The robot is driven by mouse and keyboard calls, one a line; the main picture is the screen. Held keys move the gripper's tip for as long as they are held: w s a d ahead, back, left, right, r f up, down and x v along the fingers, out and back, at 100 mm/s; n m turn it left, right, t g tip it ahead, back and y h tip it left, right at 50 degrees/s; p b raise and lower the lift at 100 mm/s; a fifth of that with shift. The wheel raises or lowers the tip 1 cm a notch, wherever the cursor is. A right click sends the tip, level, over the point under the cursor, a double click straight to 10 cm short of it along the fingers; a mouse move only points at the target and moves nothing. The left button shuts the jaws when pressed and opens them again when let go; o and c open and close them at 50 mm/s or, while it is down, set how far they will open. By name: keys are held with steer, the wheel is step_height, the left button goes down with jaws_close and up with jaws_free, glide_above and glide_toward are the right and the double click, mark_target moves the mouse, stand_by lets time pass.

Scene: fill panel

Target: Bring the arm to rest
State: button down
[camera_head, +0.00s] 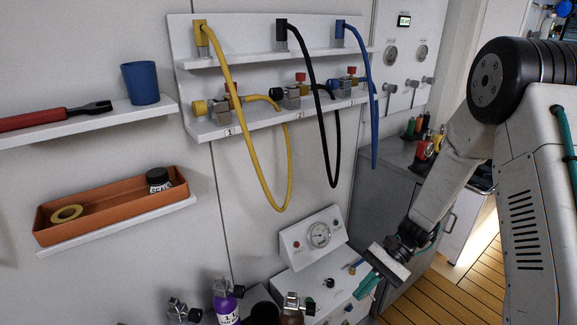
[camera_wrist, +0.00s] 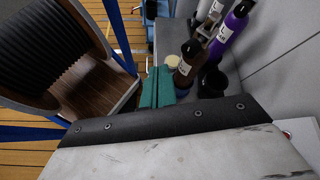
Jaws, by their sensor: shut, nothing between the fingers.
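My gripper (camera_head: 367,284) hangs low at the right of the head view, below the end of my arm, with its teal fingers pointing down and left. The fingers are together and hold nothing. In the wrist view the teal fingers (camera_wrist: 157,88) show side by side near the middle, beside a brown bottle (camera_wrist: 187,62). I cannot tell how far apart the fingers and the bottle are. In the head view the gripper is just right of a white gauge box (camera_head: 318,235) and its cabinet.
A wall panel (camera_head: 235,30) carries yellow, black and blue hoses hanging in loops. Left are a shelf with a blue cup (camera_head: 141,83) and red tool (camera_head: 55,118), and an orange tray (camera_head: 110,205). A purple bottle (camera_head: 227,305) stands low centre.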

steer(key=s+d+r+n+t+h, duration=0.2)
steer(key=s+r, duration=0.4)
steer(key=r, duration=0.3)
steer(key=s+d+r+n+t+h, duration=0.3)
steer(key=s+r, duration=0.4)
steer(key=r, duration=0.3)
steer(key=s+d+r+n+t+h, duration=0.2)
steer(key=s+r, duration=0.4)
steer(key=r, duration=0.3)
steer(key=shift+s+d+r+n+t+h, duration=0.2)
steer(key=shift+s+d+n+t+h, duration=0.35)
steer(key=shift+h, duration=0.85)
